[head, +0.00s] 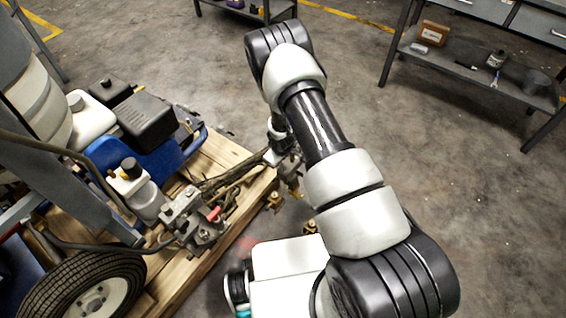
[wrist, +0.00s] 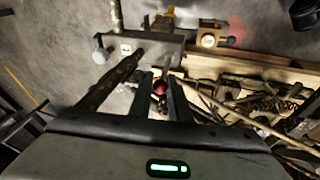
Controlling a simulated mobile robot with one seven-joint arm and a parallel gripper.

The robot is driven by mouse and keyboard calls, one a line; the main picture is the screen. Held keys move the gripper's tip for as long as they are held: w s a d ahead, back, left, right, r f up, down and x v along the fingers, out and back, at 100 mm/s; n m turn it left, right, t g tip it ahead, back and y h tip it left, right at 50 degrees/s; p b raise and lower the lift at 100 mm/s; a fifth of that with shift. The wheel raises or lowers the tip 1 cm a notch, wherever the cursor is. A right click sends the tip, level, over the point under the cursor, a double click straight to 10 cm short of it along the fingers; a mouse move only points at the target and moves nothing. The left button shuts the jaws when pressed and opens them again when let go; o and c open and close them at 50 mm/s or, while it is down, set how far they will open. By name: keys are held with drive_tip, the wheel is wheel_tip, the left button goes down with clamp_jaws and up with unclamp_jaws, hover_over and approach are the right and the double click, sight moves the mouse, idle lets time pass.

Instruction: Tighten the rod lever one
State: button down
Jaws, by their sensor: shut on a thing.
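The line striper (head: 135,165) stands on a wooden pallet at the left in the head view. My gripper (wrist: 161,82) points at a grey bracket (wrist: 145,48) on the machine. Its two dark fingers are close together around a small lever with a red round end (wrist: 160,88), which I take as rod lever one. The fingers hide most of the lever, so its angle cannot be told. In the head view my gripper (head: 284,160) is beyond the pallet's right edge, partly hidden by my arm.
A dark rusty rod (wrist: 108,85) runs close to the left finger. A brass-coloured fitting (wrist: 208,40) is to the right of the bracket. Hoses and cables lie over the pallet (wrist: 265,70). A shelf bench (head: 470,75) stands at the back right, with open floor before it.

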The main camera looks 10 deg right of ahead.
drive_tip(key=g+h+b, duration=0.1)
drive_tip(key=b, duration=0.1)
drive_tip(key=w+a+f+g+h+b, duration=0.1)
drive_tip(key=shift+w+a+n+b, duration=0.1)
drive_tip(key=shift+n+b, duration=0.2)
drive_tip(key=shift+b, duration=0.1)
drive_tip(key=shift+g+h, duration=0.3)
drive_tip(key=c, duration=1.7)
unclamp_jaws()
drive_tip(key=shift+f, duration=0.1)
drive_tip(key=shift+o, duration=0.2)
drive_tip(key=p+v, duration=0.4)
drive_tip(key=v, duration=1.3)
drive_tip(key=shift+r, duration=0.3)
